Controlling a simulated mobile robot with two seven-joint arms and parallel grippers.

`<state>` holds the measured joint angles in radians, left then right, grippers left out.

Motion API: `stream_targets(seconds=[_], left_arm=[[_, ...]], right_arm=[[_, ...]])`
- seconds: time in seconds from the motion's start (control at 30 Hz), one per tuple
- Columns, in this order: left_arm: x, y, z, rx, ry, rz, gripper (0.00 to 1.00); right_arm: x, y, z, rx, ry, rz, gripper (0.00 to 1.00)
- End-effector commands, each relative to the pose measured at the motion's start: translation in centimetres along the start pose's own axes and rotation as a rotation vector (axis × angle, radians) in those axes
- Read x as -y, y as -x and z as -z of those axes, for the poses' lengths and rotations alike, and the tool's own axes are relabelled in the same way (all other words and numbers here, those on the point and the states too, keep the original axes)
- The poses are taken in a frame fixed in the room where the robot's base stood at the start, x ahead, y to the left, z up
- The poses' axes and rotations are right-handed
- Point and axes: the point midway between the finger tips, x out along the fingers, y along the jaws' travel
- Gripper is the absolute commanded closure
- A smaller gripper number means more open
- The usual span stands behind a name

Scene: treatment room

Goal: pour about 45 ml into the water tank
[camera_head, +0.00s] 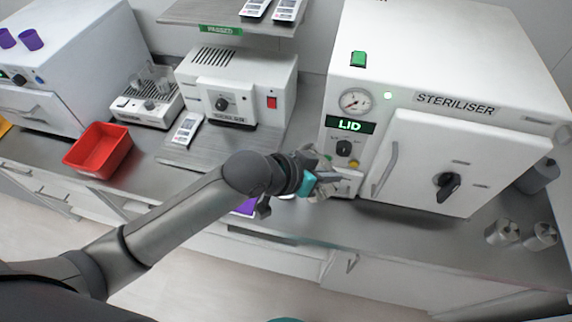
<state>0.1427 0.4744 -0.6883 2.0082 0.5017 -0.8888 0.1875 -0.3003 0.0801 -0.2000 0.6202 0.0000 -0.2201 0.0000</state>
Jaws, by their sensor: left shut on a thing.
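The white steriliser (440,75) stands on the counter at the right, with its door closed. Its display (350,125) reads LID, and a small green light glows beside the gauge. I cannot make out the water tank or its opening. My left gripper (322,180) is in front of the steriliser's lower left corner, above the counter's front part. It is shut on a small greyish thing (312,157), mostly hidden by the gripper; I cannot tell its shape or any liquid in it. My right gripper is not in view.
A red tray (98,150) sits on the counter at the left, near a small device (148,105) holding clear vessels. A white sealer (237,88) stands behind my arm. A purple item (245,207) lies near the front edge.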

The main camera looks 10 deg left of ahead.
Motion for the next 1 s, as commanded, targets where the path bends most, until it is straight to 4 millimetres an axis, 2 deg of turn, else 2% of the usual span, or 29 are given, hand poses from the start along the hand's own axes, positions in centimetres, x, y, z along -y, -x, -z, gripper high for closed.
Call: stream_targets(seconds=[0.43,1.0], left_arm=[[-0.7,-0.2,0.1,0.006,-0.134,0.115,1.0],[-1.6,-2.9,-2.9,0.031,-0.32,0.281,1.0]], right_arm=[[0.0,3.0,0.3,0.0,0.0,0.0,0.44],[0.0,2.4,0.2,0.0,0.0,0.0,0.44]])
